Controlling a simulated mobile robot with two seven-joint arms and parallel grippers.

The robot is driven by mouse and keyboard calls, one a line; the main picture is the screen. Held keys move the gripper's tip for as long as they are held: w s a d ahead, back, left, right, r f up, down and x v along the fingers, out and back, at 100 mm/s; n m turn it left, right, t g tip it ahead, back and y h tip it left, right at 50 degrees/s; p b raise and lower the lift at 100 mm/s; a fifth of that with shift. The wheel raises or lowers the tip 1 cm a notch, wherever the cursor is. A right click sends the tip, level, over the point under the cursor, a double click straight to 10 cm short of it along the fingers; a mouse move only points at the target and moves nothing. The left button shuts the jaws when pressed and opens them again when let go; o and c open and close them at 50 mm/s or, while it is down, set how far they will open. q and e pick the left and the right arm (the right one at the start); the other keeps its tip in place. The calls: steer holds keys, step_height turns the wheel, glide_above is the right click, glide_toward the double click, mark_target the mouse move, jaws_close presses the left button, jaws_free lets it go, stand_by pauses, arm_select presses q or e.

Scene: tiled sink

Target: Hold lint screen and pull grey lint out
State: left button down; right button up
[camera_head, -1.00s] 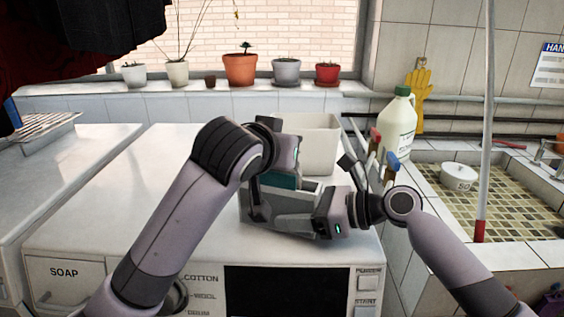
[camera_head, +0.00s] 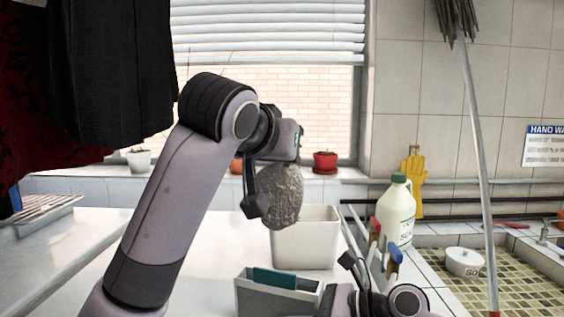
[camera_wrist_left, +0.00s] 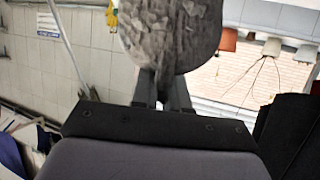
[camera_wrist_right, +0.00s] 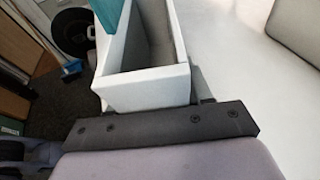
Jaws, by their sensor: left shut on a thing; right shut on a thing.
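A grey lint clump (camera_head: 284,194) hangs in my left gripper (camera_head: 258,200), raised well above the lint screen. The clump also shows in the left wrist view (camera_wrist_left: 172,35), between the fingertips (camera_wrist_left: 160,90). The lint screen (camera_head: 262,298), a grey open box with a teal strip, is at the bottom of the head view. In the right wrist view the screen (camera_wrist_right: 150,88) looks hollow and empty inside. My right gripper (camera_head: 328,306) is shut on its right end; its fingertips are mostly hidden.
A white open bin (camera_head: 305,240) stands on the white machine top behind the screen, partly behind the lint. A white bottle (camera_head: 397,215) and coloured-handled tools (camera_head: 384,250) stand to the right. Dark hanging clothes (camera_head: 115,70) are at upper left.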

steer(key=o, duration=0.9)
steer(key=shift+d, duration=0.1)
